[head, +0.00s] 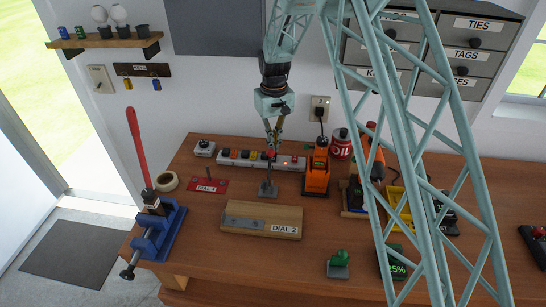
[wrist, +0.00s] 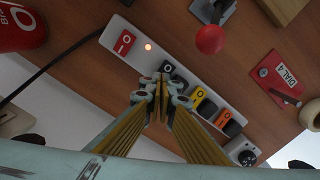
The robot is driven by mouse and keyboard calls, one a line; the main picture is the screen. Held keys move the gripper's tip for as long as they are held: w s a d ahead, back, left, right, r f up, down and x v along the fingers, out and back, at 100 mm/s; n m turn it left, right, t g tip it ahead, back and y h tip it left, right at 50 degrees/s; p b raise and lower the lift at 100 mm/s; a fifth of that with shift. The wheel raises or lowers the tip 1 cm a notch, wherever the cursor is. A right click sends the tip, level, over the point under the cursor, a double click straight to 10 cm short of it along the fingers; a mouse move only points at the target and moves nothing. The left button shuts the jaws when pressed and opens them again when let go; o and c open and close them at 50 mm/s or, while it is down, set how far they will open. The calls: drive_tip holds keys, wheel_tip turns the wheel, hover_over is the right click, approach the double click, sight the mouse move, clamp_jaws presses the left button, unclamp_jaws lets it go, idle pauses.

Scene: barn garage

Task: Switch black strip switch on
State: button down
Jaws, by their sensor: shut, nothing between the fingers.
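The white power strip (head: 284,158) lies at the back of the workbench; it crosses the wrist view (wrist: 140,58) diagonally. The black switch (wrist: 167,67) on it has a white marking. My gripper (head: 272,148) is shut and empty, over the strip. In the wrist view its fingertips (wrist: 160,82) are close by the black switch; I cannot tell whether they touch it. Another switch beside it is partly hidden by the fingers. A red switch (wrist: 124,43), a yellow switch (wrist: 205,108) and an orange switch (wrist: 229,123) also sit on the strip. I cannot tell the black switch's position.
A small light (wrist: 148,46) glows between the red and black switches. A red-knobbed lever (wrist: 210,40) stands close to the strip. The red DIAL 4 plate (wrist: 272,72), an orange charger (head: 317,178) and a red oil can (head: 341,145) are near. DIAL 2 board (head: 262,221) lies in front.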

drive_tip(key=shift+f+b, duration=0.65)
drive_tip(key=shift+f, duration=0.55)
idle(1.8)
drive_tip(key=shift+r, duration=0.15)
drive_tip(key=shift+r+p, duration=1.4)
drive_tip(key=shift+r, duration=2)
